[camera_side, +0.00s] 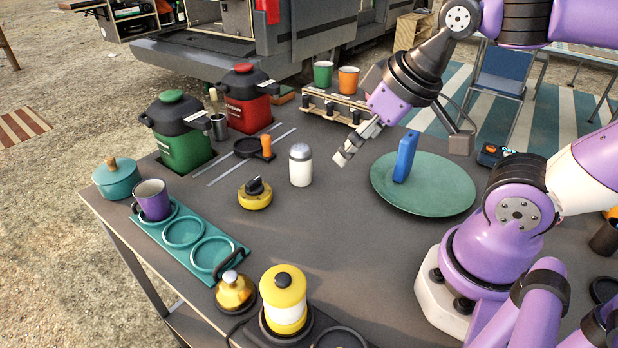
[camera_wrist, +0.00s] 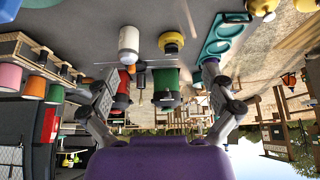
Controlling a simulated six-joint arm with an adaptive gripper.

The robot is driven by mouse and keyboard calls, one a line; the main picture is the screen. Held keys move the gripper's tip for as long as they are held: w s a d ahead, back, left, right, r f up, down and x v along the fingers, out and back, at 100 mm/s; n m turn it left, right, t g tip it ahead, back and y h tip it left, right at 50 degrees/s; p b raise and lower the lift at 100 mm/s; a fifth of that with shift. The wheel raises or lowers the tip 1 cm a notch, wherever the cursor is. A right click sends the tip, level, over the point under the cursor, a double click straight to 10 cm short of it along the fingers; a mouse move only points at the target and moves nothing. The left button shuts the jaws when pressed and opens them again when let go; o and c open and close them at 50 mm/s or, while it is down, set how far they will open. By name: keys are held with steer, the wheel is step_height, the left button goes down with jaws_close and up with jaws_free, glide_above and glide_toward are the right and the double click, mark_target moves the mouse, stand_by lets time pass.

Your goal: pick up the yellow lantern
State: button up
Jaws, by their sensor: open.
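The yellow lantern (camera_side: 284,299) stands upright at the front edge of the grey table in the side view. It has a yellow top, a pale body and a dark cap, and sits in a dark round holder. My gripper (camera_side: 352,146) is far behind it, above the table between the white shaker and the green plate. In the wrist view my gripper (camera_wrist: 156,80) is open, with its two fingers wide apart and nothing between them. Yellow shapes at that view's top right edge are cut off, and I cannot tell whether one is the lantern.
A brass-coloured pot (camera_side: 234,291) stands close left of the lantern. A teal ring tray (camera_side: 188,242) holds a purple cup (camera_side: 152,199). A white shaker (camera_side: 300,165), a yellow knobbed disc (camera_side: 255,194) and a green plate (camera_side: 422,184) with a blue block (camera_side: 405,157) stand behind. The middle table is clear.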

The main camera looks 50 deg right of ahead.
steer(key=n+g+y, duration=0.2)
steer(key=n+y, duration=0.1)
steer(key=n, duration=0.6)
glide_above(292, 277)
steer(key=s+d, duration=0.2)
step_height(292, 277, down, 3)
steer(key=x, duration=0.5)
steer(key=shift+r, duration=0.1)
steer(key=shift+a+x, duration=0.25)
steer(key=shift+x, duration=1.2)
steer(key=shift+a+x, duration=0.2)
steer(key=shift+x, duration=1.3)
steer(key=shift+s+r, duration=0.1)
steer(key=shift+s, duration=0.05)
steer(key=c, duration=1.3)
